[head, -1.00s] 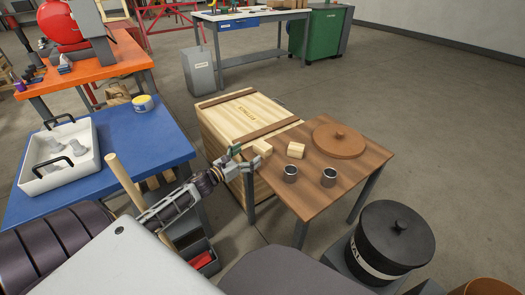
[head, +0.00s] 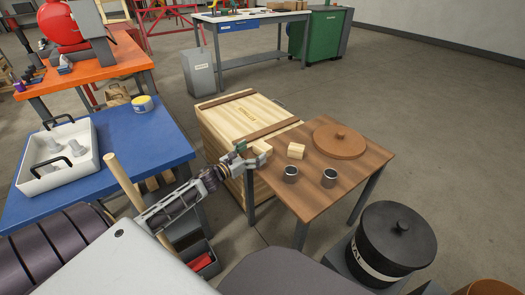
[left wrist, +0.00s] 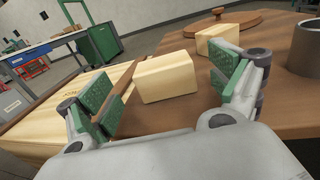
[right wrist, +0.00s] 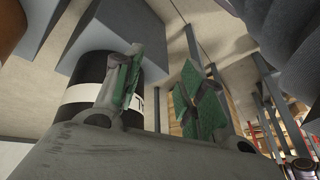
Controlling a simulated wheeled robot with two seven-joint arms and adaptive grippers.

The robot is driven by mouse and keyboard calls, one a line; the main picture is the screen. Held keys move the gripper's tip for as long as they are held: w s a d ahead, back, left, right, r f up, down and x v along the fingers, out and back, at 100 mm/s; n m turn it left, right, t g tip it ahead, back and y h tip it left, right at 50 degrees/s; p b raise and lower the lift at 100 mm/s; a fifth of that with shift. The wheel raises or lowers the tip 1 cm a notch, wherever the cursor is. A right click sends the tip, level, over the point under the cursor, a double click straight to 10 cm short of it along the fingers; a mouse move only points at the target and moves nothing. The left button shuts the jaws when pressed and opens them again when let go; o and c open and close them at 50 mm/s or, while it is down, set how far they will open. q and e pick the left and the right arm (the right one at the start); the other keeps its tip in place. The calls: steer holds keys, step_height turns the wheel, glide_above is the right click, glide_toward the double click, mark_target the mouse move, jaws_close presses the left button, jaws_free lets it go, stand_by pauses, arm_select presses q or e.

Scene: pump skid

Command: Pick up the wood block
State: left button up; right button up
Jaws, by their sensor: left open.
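A pale wood block (head: 263,146) lies at the left edge of the small brown table (head: 320,192). A second wood block (head: 296,151) lies a little to its right. My left gripper (head: 252,155) is open at the table's left edge, right at the first block and partly covering it. In the left wrist view the near block (left wrist: 167,78) shows ahead, in the gap between the green finger pads. The far block (left wrist: 222,35) is behind the right finger there. My right gripper (right wrist: 160,90) is open and empty, low near a black drum; it is hidden in the head view.
Two metal cups (head: 290,174) and a round brown lid (head: 340,141) share the table. A wooden crate (head: 225,130) stands against its left side. A blue table (head: 150,150) with a white tray (head: 30,183) is at left. A black lidded drum (head: 395,240) stands at right.

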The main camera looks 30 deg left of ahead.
mark_target(258, 149)
arm_select(q)
steer(key=shift+b+x, duration=0.35)
steer(key=shift+x, duration=0.55)
steer(key=shift+w+d, duration=0.2)
steer(key=shift+w, duration=0.3)
steer(key=shift+b+x, duration=0.45)
steer(key=shift+x, duration=0.45)
arm_select(e)
steer(key=shift+t+y, duration=0.3)
steer(key=shift+t, duration=0.1)
steer(key=f, duration=0.4)
steer(key=shift+s+a+f, duration=0.1)
steer(key=shift+a+f, duration=0.05)
steer(key=shift+a, duration=0.25)
arm_select(q)
steer(key=shift+c, duration=0.4)
steer(key=c, duration=1)
steer(key=shift+c, duration=0.2)
arm_select(e)
steer(key=shift+w+r, duration=0.35)
steer(key=shift+w, duration=0.1)
